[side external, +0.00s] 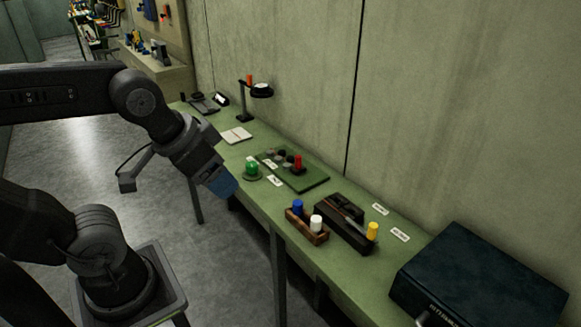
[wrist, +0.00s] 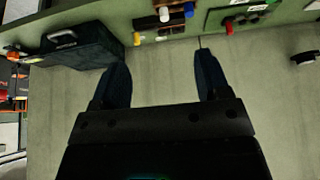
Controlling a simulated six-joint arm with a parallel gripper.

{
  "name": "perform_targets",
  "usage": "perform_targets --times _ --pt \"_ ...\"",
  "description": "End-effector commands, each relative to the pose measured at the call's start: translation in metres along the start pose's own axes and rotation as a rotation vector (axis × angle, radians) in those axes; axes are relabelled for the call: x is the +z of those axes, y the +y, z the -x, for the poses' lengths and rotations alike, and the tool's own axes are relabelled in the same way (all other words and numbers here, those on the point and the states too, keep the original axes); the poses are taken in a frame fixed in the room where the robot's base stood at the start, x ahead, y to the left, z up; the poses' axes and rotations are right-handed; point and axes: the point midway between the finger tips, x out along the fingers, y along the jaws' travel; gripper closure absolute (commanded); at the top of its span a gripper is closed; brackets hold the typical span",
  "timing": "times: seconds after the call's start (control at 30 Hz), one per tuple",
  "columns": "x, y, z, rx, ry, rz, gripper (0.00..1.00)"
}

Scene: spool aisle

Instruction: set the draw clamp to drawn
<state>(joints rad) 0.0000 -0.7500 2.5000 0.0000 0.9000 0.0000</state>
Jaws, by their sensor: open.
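A long dark block (side external: 340,222) with a yellow knob (side external: 372,231) at its near right end lies on the green bench; it looks like the draw clamp, though no label is readable. The knob also shows in the wrist view (wrist: 137,38), beyond and between my fingers. My gripper (side external: 222,184) has blue fingers and hangs at the bench's front edge, left of the block and apart from it. In the wrist view my gripper (wrist: 163,68) is open, with nothing between the fingers.
A wooden holder (side external: 306,226) with blue and white pegs stands beside the block. A green plate (side external: 312,182) with a red knob (side external: 298,162) and a green button (side external: 251,168) lie farther back. A large dark case (side external: 480,280) fills the near right. White labels (side external: 400,235) lie behind the block.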

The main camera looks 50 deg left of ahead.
Motion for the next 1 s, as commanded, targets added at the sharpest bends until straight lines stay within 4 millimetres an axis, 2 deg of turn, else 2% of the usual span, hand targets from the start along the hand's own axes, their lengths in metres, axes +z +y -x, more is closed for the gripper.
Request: perform_targets --times 0.43,0.57,0.67,0.87,1.0 --pt "0.0 0.0 0.0 0.0 0.0 0.0 0.31" --pt "-0.006 -0.001 0.001 -0.002 -0.005 0.008 0.43" --pt "-0.025 -0.005 0.002 -0.01 -0.028 0.034 0.52" --pt "-0.098 -0.025 -0.005 -0.04 -0.109 0.138 0.52" --pt "-0.151 -0.048 -0.025 -0.062 -0.17 0.219 0.52"
